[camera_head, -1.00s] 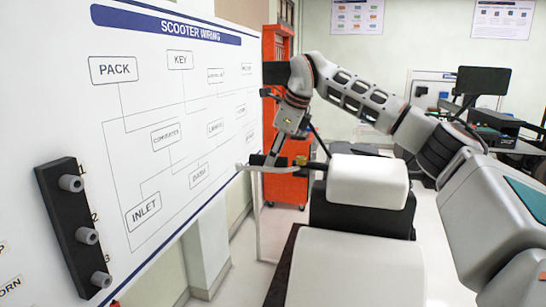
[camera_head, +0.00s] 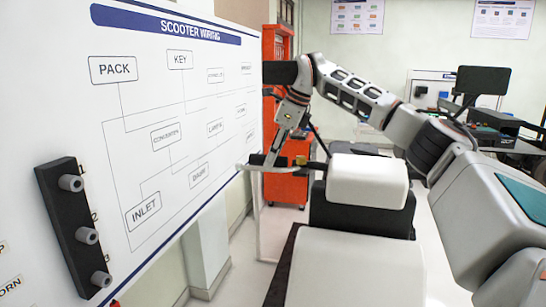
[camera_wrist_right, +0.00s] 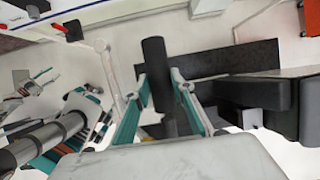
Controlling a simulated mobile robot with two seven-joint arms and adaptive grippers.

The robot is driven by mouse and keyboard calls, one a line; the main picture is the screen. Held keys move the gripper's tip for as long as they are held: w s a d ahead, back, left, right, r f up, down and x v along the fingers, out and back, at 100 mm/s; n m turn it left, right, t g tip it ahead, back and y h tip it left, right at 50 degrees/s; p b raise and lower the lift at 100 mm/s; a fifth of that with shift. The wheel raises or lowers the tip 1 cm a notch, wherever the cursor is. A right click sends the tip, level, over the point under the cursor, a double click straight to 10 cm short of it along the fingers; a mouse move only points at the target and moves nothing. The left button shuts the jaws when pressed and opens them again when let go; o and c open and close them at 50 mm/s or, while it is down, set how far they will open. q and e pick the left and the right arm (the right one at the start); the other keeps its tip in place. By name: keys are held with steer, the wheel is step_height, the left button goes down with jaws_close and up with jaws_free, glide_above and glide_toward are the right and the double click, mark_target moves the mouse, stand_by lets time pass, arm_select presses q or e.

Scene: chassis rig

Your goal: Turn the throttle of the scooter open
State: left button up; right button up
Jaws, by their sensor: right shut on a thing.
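The scooter stands in the middle of the head view, with a white front housing (camera_head: 367,182) and a dark handlebar (camera_head: 317,166) reaching left. The throttle (camera_wrist_right: 155,62) is a dark cylindrical grip in the right wrist view. My right gripper (camera_head: 271,160) comes down on the handlebar's left end. In the right wrist view my right gripper (camera_wrist_right: 160,88) has a finger on each side of the throttle and is shut on it. The fingers and wrist partly hide the grip in the head view. A pale lever (camera_head: 258,168) lies beside it.
A white wiring board (camera_head: 75,125) stands close along the left, with a black block of several grey knobs (camera_head: 70,230). An orange cabinet (camera_head: 287,190) is behind the gripper. A bench with equipment (camera_head: 495,120) is at the back right.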

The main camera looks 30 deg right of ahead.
steer(key=shift+w+d+f+m+g+y, duration=0.1)
steer(key=shift+m+g+y, duration=0.05)
steer(key=shift+g+y, duration=0.35)
steer(key=shift+w+d+f+m+g+y, duration=0.1)
steer(key=shift+m+g+y, duration=0.05)
steer(key=shift+g+y, duration=0.35)
steer(key=shift+y, duration=0.3)
steer(key=o, duration=1.1)
steer(key=shift+r, duration=0.1)
steer(key=shift+s+h, duration=0.1)
steer(key=shift+h, duration=0.4)
